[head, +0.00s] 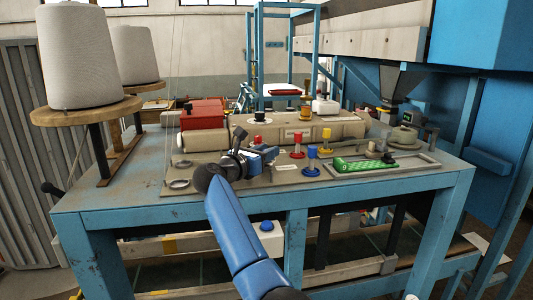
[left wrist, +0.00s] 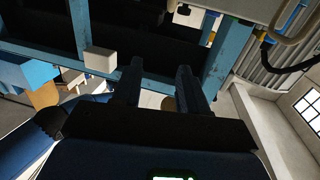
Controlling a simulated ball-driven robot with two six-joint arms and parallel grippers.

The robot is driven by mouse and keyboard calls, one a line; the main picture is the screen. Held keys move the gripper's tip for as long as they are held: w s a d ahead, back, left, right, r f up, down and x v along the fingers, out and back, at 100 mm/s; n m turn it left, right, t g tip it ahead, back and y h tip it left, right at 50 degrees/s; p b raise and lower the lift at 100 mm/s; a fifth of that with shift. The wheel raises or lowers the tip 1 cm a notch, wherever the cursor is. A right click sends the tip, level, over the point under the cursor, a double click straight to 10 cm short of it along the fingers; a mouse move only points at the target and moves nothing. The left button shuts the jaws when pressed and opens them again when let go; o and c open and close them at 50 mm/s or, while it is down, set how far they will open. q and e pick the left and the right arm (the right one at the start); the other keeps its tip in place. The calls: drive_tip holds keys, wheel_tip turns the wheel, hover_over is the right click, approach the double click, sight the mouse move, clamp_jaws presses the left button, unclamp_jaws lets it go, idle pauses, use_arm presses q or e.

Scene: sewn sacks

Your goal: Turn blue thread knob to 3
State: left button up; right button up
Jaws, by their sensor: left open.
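The blue thread knob (head: 311,153) stands upright on a blue base on the machine's top plate. A red knob (head: 297,140) stands behind it to the left and a yellow knob (head: 327,135) behind it to the right. Dial marks and the blue knob's setting are too small to read. My right gripper (head: 268,155) is over the plate, left of the blue knob and apart from it; its jaw opening is not clear. My left gripper (left wrist: 158,78) is open and empty in the left wrist view, with blue frame bars and dark gaps beyond it.
Large thread cones (head: 78,58) stand on round wooden discs at the left. A red box (head: 203,116) sits behind my right gripper. A green piece (head: 362,165) lies in a tray right of the blue knob. Metal rings (head: 180,183) lie at the plate's left.

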drive_tip(key=shift+o, duration=1.1)
drive_tip(key=shift+r, duration=0.1)
drive_tip(key=shift+s+a, duration=0.1)
drive_tip(key=shift+s+a+f+b, duration=0.2)
drive_tip(key=shift+s+a+b, duration=0.15)
drive_tip(key=shift+s+b, duration=0.1)
drive_tip(key=b+v, duration=0.3)
drive_tip(key=v, duration=0.5)
drive_tip(key=shift+a, duration=0.1)
drive_tip(key=shift+b+v, duration=0.5)
drive_tip(key=shift+v, duration=0.3)
drive_tip(key=shift+r, duration=0.2)
